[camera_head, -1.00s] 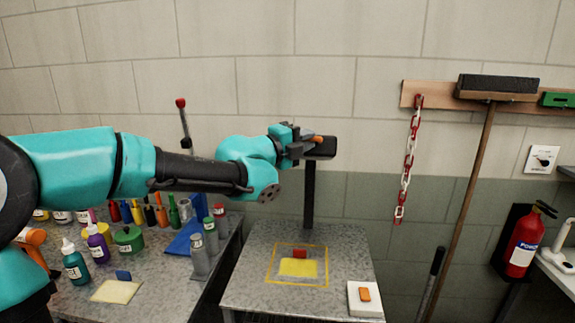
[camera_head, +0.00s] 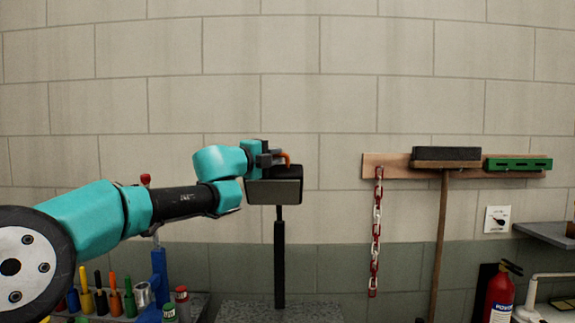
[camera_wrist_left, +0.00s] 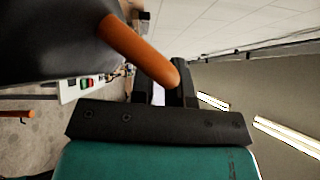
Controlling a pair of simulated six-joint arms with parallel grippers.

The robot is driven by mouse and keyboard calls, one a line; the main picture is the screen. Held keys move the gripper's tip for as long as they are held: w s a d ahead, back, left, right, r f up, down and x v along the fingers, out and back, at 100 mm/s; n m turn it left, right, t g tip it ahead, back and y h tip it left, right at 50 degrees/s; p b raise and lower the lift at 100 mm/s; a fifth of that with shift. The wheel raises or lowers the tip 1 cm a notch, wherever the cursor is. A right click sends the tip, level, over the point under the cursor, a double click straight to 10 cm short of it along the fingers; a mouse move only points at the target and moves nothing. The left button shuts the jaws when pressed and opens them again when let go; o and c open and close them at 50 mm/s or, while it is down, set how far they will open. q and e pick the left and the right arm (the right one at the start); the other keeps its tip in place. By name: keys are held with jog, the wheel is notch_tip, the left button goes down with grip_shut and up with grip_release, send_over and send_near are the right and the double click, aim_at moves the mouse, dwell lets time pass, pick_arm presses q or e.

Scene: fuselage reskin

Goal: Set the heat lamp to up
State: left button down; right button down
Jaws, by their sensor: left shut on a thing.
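The heat lamp (camera_head: 273,190) is a dark box-shaped head with a grey front face, on top of a black upright post (camera_head: 279,262). An orange handle (camera_head: 287,157) sticks up at the top of the lamp head. My left gripper (camera_head: 276,158) is at the lamp's top, shut on the orange handle. In the left wrist view, the orange handle (camera_wrist_left: 142,52) runs from the dark lamp body (camera_wrist_left: 55,40) to between the fingers (camera_wrist_left: 170,88). The fingers partly hide the handle's end. My right gripper is not in view.
The post rises from a grey table (camera_head: 270,312). Bottles and tools stand at lower left, with a red-topped rod (camera_head: 146,181) behind. A red-white chain (camera_head: 376,230), a broom (camera_head: 445,157) and a green level (camera_head: 518,163) hang on the wall. A fire extinguisher (camera_head: 500,295) is lower right.

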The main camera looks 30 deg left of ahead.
pick_arm(q)
jog(key=shift+w+d+f, duration=0.1)
jog(key=shift+w, duration=0.15)
jog(key=c, duration=1.4)
grip_release()
jog(key=shift+w+d, duration=0.1)
jog(key=shift+o, duration=1.4)
jog(key=v, duration=1.7)
jog(key=shift+s+a, duration=0.25)
